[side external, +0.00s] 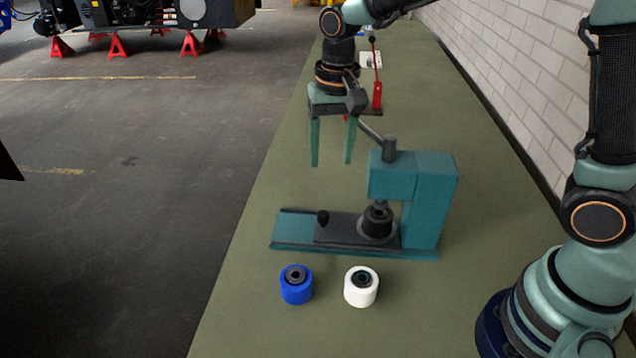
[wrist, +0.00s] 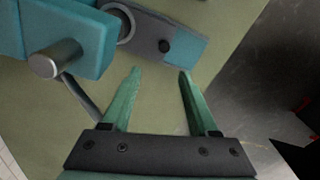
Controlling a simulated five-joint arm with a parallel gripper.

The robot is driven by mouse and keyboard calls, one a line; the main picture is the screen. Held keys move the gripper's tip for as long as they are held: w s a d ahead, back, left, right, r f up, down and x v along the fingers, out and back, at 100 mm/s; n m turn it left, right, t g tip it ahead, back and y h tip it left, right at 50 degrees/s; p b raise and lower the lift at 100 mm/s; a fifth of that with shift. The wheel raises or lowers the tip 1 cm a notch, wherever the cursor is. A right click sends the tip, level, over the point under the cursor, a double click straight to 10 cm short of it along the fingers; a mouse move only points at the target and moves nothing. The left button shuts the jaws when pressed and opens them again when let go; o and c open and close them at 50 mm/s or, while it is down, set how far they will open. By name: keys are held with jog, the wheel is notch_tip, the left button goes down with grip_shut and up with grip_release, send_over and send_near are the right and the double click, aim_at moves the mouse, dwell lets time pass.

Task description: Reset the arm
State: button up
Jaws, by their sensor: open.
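My gripper (side external: 331,164) hangs from the arm with its two green fingers pointing down, above the far side of the teal press (side external: 428,205). Its fingers are apart with nothing between them. In the wrist view my gripper (wrist: 158,75) also shows open and empty, with the green bench surface (wrist: 160,100) behind the fingers. The press (wrist: 75,35) shows at the upper left there, with its dark sliding plate and black knob (wrist: 165,46).
A blue roller (side external: 297,290) and a white roller (side external: 361,292) stand on the bench in front of the press. A red lever tool (side external: 377,95) stands behind the gripper. A brick wall (side external: 520,85) borders the bench on the right. The bench's left part is clear.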

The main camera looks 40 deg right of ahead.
jog(key=s+d+r+n+t, duration=0.1)
jog(key=s+d+r, duration=0.1)
jog(key=s, duration=0.1)
jog(key=s+d+r+n+t, duration=0.2)
jog(key=s+d, duration=0.1)
jog(key=s, duration=0.1)
jog(key=s+d+r+n+t, duration=0.1)
jog(key=s+d+r+n, duration=0.1)
jog(key=s+d+r, duration=0.1)
jog(key=shift+s+d+r+t, duration=0.1)
jog(key=shift+s+t, duration=0.2)
jog(key=shift+s, duration=0.05)
jog(key=shift+s+d+n, duration=0.3)
jog(key=shift+s, duration=0.25)
